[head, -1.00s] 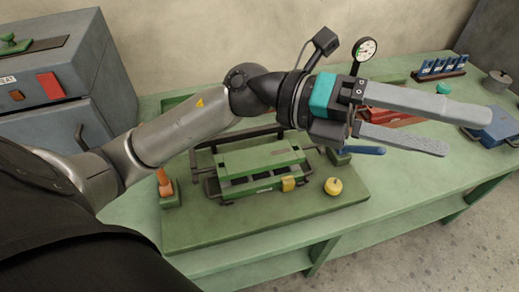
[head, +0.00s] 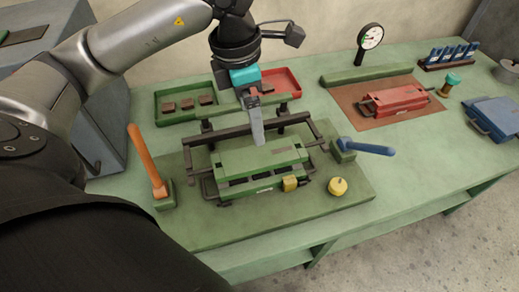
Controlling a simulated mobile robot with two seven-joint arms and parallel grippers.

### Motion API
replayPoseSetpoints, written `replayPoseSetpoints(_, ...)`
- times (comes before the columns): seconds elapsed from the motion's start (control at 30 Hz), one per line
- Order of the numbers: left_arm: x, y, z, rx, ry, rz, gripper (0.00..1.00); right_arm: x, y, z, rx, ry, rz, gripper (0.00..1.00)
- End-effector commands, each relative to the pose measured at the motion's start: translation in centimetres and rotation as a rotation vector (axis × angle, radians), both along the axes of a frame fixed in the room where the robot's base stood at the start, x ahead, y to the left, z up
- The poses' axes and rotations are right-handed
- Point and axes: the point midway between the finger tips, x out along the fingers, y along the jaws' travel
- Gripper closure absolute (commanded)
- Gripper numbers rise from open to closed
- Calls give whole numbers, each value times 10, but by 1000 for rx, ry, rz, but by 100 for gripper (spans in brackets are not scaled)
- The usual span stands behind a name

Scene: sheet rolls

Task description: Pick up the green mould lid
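The green mould lid (head: 282,153) lies flat on the green mould (head: 265,184), in the middle of the dark frame on the green base plate. A yellow block sits at the mould's front edge. My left gripper (head: 259,142) points down from above, its tip overlapping the lid's far part in the picture. I see its fingers nearly edge-on, one covering the other, so their gap is hidden. Whether it touches the lid is not clear. My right gripper is not in view.
An orange-handled lever (head: 147,161) stands left of the mould; a blue-handled one (head: 368,147) lies right. A yellow knob (head: 338,187) is in front. Green (head: 175,117) and red (head: 293,79) trays are behind. A red mould (head: 397,98) and dial gauge (head: 370,38) stand further right.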

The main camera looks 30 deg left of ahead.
Motion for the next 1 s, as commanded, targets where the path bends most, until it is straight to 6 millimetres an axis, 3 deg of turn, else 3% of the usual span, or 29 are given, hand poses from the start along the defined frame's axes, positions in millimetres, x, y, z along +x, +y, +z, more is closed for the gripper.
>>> replayPoseSetpoints(0.1, 1, -3, -30, -3, 8, -1, 0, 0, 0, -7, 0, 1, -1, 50)
replayPoseSetpoints(0.3, 5, -6, -62, -4, 3, -1, 0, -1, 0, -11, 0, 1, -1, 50)
replayPoseSetpoints(0.53, 7, -6, -76, -5, 3, -2, 0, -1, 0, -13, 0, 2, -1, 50)
replayPoseSetpoints(0.8, 12, -7, -115, -4, 2, -2, 0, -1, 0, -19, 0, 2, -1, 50)
replayPoseSetpoints(1.0, 13, -7, -121, -3, 0, -1, 0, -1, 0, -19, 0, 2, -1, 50)
